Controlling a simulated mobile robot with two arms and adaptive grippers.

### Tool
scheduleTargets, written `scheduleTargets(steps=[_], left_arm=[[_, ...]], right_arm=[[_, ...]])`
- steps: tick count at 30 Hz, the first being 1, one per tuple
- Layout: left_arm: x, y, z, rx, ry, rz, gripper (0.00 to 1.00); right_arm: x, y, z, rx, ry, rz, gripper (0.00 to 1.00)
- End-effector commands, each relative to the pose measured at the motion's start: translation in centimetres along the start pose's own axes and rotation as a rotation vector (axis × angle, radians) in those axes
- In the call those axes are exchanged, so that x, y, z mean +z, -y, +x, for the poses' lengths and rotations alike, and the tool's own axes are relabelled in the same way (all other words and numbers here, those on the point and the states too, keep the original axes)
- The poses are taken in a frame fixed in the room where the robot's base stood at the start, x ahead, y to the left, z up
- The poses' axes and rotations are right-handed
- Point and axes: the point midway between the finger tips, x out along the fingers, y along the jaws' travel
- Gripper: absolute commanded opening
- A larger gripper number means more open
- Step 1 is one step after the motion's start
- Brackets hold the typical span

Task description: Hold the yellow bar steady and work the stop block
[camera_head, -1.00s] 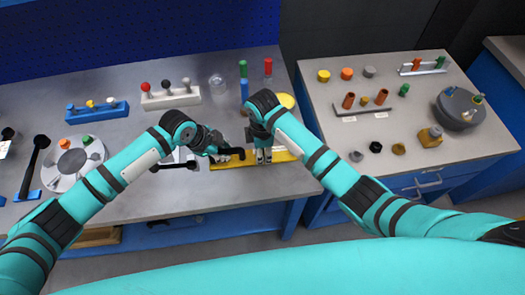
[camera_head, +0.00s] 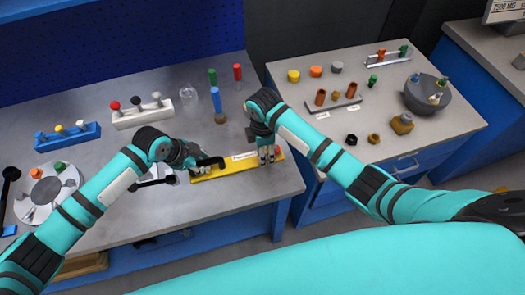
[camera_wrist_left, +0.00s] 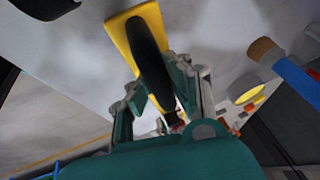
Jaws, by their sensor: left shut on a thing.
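The yellow bar (camera_head: 232,167) lies flat near the front edge of the left bench, with a white label on its top. My left gripper (camera_head: 201,163) is at the bar's left part, shut on its black handle (camera_head: 213,161). In the left wrist view, the handle (camera_wrist_left: 150,55) runs between the fingers above the yellow bar (camera_wrist_left: 122,36). My right gripper (camera_head: 267,156) points down at the bar's right part, fingers close together. I cannot tell whether it holds anything. I cannot make out the stop block; the right gripper may hide it.
A blue-handled tool (camera_head: 216,98), a green cylinder (camera_head: 212,76) and a red cylinder (camera_head: 237,72) stand behind the bar. Racks of knobs (camera_head: 143,117) stand at the back left. A second bench (camera_head: 345,85) with small parts is at the right, beyond a gap.

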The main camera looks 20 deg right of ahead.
Motion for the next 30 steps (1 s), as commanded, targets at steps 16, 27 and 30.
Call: scheduleTargets(steps=[16,27,30], left_arm=[[0.1,0.1,0.0,-0.002,0.004,0.001,0.0],[0.1,0.1,0.0,-0.003,0.003,0.001,0.0],[0.1,0.2,-0.1,-0.003,0.003,0.001,0.0]], right_arm=[[0.0,-0.1,-4.9,0.003,0.0,-0.003,0.52],[0.0,-0.1,-11.2,0.0,0.0,-0.001,0.52],[0.0,0.0,-11.8,-0.001,-0.001,-0.001,0.52]])
